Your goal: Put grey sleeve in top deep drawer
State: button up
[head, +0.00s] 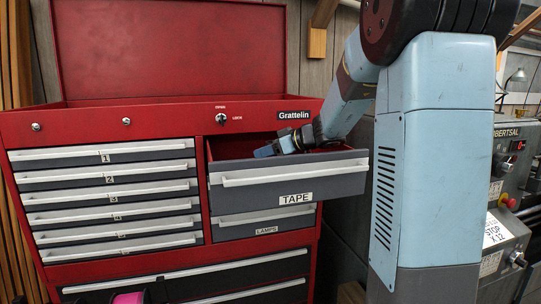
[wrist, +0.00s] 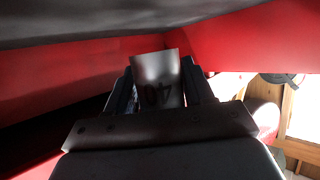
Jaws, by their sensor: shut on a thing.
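The top deep drawer (head: 290,181), labelled TAPE, is pulled open on the right side of the red tool chest. My gripper (head: 266,151) reaches over its front into the space above the drawer. In the wrist view my gripper (wrist: 158,88) is shut on the grey sleeve (wrist: 158,70), a pale grey piece with dark printed marks that look like "40". The sleeve sits between the two fingers, in shadow.
The LAMPS drawer (head: 264,222) below is shut. Several numbered shallow drawers (head: 104,197) on the left are shut. The chest's red lid (head: 170,50) stands raised. A grey machine (head: 510,200) with a red button stands at the right.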

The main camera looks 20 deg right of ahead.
jog(key=shift+f, duration=0.55)
jog(key=shift+s+f, duration=0.1)
jog(key=shift+f, duration=0.55)
jog(key=o, duration=1.3)
jog(key=shift+f, duration=0.15)
jog(key=shift+c, duration=0.2)
jog(key=shift+s, duration=0.1)
jog(key=shift+r, duration=0.45)
jog(key=v, duration=0.7)
jog(key=shift+d+r, duration=0.25)
jog(key=shift+r, duration=0.1)
